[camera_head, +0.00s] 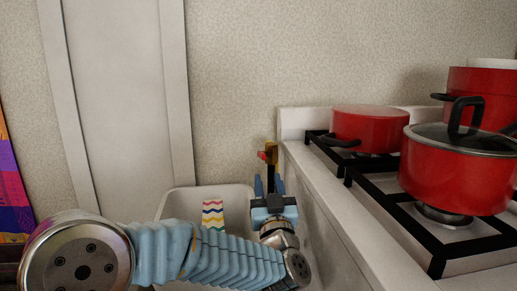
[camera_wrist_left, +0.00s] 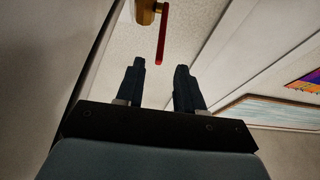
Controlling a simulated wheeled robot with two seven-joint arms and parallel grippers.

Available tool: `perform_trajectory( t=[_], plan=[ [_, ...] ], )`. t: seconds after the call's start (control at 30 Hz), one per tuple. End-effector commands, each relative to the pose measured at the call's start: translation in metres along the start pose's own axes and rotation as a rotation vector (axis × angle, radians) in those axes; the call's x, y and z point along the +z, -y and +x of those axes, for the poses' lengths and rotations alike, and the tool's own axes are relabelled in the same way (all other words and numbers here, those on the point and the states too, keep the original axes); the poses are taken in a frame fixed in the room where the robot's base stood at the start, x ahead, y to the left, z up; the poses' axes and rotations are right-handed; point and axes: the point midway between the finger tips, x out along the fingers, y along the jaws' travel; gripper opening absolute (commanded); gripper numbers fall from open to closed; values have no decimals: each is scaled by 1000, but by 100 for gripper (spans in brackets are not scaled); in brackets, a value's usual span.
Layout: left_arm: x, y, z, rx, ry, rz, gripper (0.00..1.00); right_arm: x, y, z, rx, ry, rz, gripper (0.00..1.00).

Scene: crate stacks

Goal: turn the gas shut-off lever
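The gas shut-off lever (camera_head: 262,156) is a small red handle on a brass valve (camera_head: 271,148) by the wall, at the stove's left back corner. In the left wrist view the red lever (camera_wrist_left: 163,36) hangs down from the brass valve body (camera_wrist_left: 146,11). My left gripper (camera_head: 268,183) is just below the valve in the head view, fingers pointing up. In the wrist view my left gripper (camera_wrist_left: 160,68) is open and empty, with the lever beyond the fingertips, in line with the gap and apart from them. My right gripper is not in view.
The white stove (camera_head: 370,240) stands right of my left gripper, carrying a red pot (camera_head: 370,128), a lidded red pot (camera_head: 450,175) and another red pot (camera_head: 480,90) behind. A white bin (camera_head: 180,205) with a striped item (camera_head: 213,214) is below my arm.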

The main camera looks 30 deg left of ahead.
Motion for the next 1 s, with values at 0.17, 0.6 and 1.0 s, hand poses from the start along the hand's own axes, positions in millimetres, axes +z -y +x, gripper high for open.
perform_trajectory(
  t=[0.17, 0.6, 1.0],
  plan=[
    [-2, 1, 42, -3, 0, 3, 37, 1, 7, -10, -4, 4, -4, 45],
    [0, 1, 115, -1, 0, 1, 37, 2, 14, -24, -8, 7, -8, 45],
    [0, 1, 119, 0, 0, 1, 28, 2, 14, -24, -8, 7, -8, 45]
  ],
)
